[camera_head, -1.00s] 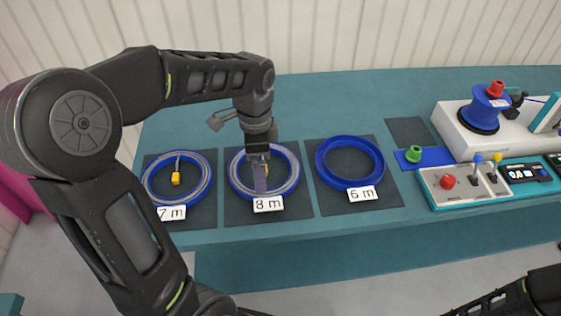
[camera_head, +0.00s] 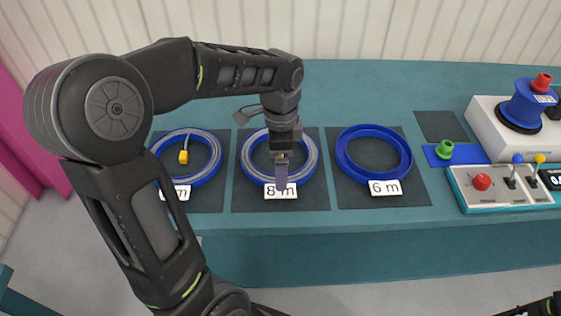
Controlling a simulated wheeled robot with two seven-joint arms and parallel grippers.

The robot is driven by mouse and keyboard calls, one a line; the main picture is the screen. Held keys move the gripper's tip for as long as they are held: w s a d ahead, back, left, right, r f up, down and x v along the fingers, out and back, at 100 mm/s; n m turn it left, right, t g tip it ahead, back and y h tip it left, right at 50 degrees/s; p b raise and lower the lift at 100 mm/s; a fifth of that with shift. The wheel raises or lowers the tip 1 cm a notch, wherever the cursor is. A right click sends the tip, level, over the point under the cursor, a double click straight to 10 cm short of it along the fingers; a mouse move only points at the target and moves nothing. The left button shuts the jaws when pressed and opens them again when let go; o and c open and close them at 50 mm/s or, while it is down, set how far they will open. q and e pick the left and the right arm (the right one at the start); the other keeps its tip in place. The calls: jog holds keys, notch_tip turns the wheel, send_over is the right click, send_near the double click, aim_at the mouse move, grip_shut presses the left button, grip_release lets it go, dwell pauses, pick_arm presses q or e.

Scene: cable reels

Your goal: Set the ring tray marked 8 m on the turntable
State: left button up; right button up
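The ring tray marked 8 m (camera_head: 314,160) is a blue ring with grey cable in it, lying flat on a dark mat in the middle of three. My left gripper (camera_head: 281,186) points down at its front rim and covers part of the 8 m label (camera_head: 272,192). The fingers show edge-on, so I cannot tell whether they are open, or whether they touch the rim. A blue reel with a red knob (camera_head: 526,100) stands on a white machine (camera_head: 488,117) at the right; I cannot tell the turntable surely. My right gripper is out of view.
A blue ring tray with cable and a yellow plug (camera_head: 215,165) lies left, its label partly hidden by my arm. An empty blue 6 m tray (camera_head: 408,155) lies right. Beyond it are a blue plate with a green knob (camera_head: 445,150) and a control box (camera_head: 462,190). The back table is clear.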

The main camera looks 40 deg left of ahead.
aim_at(267, 181)
pick_arm(q)
jog(key=shift+f, duration=3.9)
grip_shut()
jog(key=shift+r, duration=0.15)
jog(key=shift+r+p, duration=0.65)
jog(key=shift+f, duration=0.1)
